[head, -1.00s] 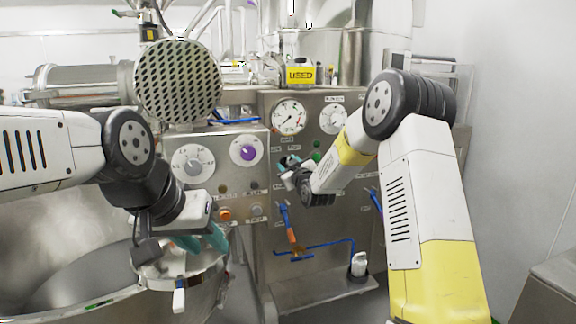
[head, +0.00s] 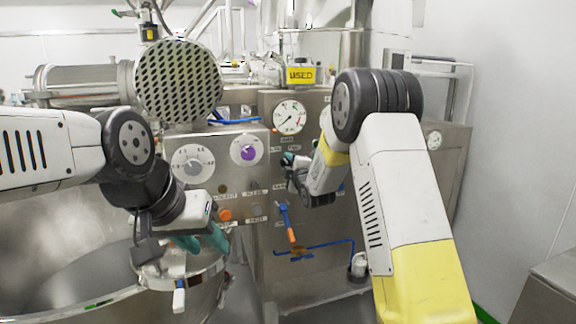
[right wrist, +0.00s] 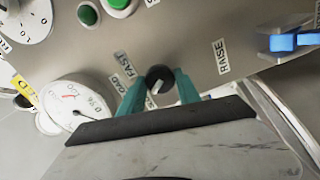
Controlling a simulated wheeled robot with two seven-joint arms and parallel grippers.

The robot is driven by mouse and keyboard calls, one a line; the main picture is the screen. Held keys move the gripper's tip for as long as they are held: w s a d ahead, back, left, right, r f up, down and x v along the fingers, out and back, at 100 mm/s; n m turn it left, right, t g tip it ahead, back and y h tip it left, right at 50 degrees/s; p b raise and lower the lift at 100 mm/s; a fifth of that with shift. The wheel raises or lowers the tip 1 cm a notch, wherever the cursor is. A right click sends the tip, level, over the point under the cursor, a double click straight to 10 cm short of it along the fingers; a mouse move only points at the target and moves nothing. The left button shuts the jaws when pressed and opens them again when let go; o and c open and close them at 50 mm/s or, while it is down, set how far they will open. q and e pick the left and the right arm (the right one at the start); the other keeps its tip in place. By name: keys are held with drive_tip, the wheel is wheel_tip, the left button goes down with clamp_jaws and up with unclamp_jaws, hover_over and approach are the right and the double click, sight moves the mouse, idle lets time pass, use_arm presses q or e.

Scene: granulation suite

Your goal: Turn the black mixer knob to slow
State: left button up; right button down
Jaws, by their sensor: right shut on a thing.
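The black mixer knob (right wrist: 160,77) is in the middle of the right wrist view, on the steel panel. It has a pale pointer mark on its face. My right gripper (right wrist: 160,90) has its teal fingers on both sides of the knob and is shut on it. A FAST label (right wrist: 122,58) is on the panel to the knob's upper left; I cannot read a slow label. In the head view my right gripper (head: 289,162) is at the panel and hides the knob. My left gripper (head: 202,243) is open and empty over the bowl's rim.
A RAISE label (right wrist: 221,57) and a blue-handled part (right wrist: 292,41) lie to the right in the wrist view. Green buttons (right wrist: 120,4) and a dial (right wrist: 74,105) are near the knob.

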drive_tip(key=shift+n, duration=1.1)
drive_tip(key=shift+f, duration=0.1)
drive_tip(key=c, duration=0.9)
unclamp_jaws()
drive_tip(key=shift+o, duration=0.2)
drive_tip(key=v, duration=0.8)
